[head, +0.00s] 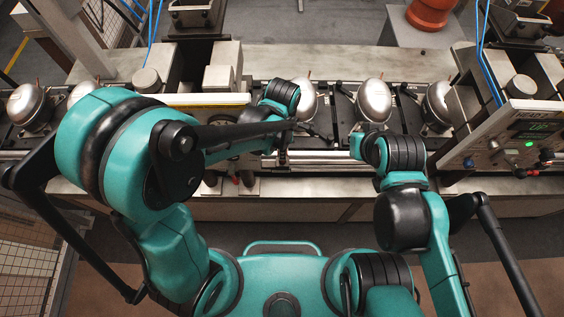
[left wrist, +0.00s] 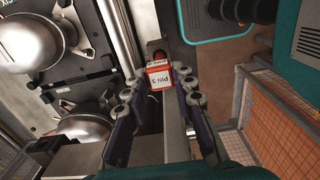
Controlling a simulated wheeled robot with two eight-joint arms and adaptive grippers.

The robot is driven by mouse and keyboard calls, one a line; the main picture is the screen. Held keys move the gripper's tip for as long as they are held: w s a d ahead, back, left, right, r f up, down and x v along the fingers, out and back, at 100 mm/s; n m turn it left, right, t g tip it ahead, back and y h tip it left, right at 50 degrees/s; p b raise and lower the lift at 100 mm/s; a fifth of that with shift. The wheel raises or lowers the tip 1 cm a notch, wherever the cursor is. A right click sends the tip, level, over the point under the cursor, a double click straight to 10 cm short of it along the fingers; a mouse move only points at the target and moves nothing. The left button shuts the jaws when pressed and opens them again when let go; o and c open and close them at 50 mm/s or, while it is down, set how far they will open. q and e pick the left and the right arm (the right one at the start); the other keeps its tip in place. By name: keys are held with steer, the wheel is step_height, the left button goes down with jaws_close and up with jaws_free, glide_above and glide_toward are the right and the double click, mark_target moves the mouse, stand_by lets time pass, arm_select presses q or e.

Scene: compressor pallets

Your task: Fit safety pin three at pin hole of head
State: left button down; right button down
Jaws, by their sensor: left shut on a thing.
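In the head view my left gripper (head: 282,137) is small and dark above the front edge of the conveyor, and the pin cannot be made out there. My right wrist is over the conveyor's front edge, to the right of the left one; its fingers are hidden. I cannot make out the pin hole.
Silver compressors (head: 374,100) stand in a row on dark pallets along the conveyor; two also show in the left wrist view (left wrist: 85,135). Station housings stand at left and right, the right one with a lit control panel (head: 527,135). A mesh guard (left wrist: 275,118) is at the right.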

arm_select(q)
steer(key=shift+r, duration=0.15)
steer(key=shift+r+p, duration=2)
steer(key=shift+r, duration=0.9)
steer(key=shift+f, duration=0.1)
